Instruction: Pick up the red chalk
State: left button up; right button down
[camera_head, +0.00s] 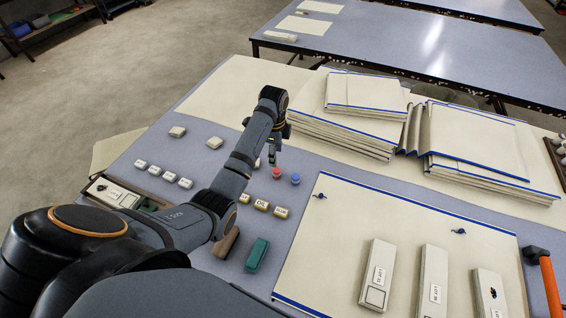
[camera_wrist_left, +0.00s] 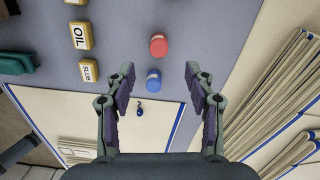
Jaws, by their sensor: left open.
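The red chalk (camera_head: 276,172) is a short red cylinder standing on the blue-grey table, beside a blue chalk (camera_head: 295,179). In the left wrist view the red chalk (camera_wrist_left: 158,44) lies ahead of the fingertips, and the blue chalk (camera_wrist_left: 154,80) is nearer, close to the line between the tips. My left gripper (camera_head: 272,158) is open and empty, above the table just behind the red chalk in the head view. Its two spread fingers show in the left wrist view (camera_wrist_left: 160,78). My right gripper is in neither view.
Labelled blocks, such as the OIL block (camera_head: 262,205), stand left of the chalks. A green block (camera_head: 257,254) lies in front. A cream sheet with blue edges (camera_head: 340,230) lies to the right, and stacked folded cloths (camera_head: 365,95) stand behind.

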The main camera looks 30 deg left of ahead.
aim_at(276, 170)
pick_arm(q)
jog(key=shift+s+f, duration=0.25)
jog(key=shift+s, duration=0.1)
notch_tip(276, 170, down, 3)
jog(key=shift+s+r, duration=0.1)
jog(key=shift+w+f, duration=0.15)
jog(key=shift+f, duration=0.35)
jog(key=shift+w+f, duration=0.15)
jog(key=shift+f, duration=0.65)
notch_tip(276, 170, down, 4)
jog(key=shift+r, duration=0.1)
jog(key=shift+f, duration=0.3)
grip_shut()
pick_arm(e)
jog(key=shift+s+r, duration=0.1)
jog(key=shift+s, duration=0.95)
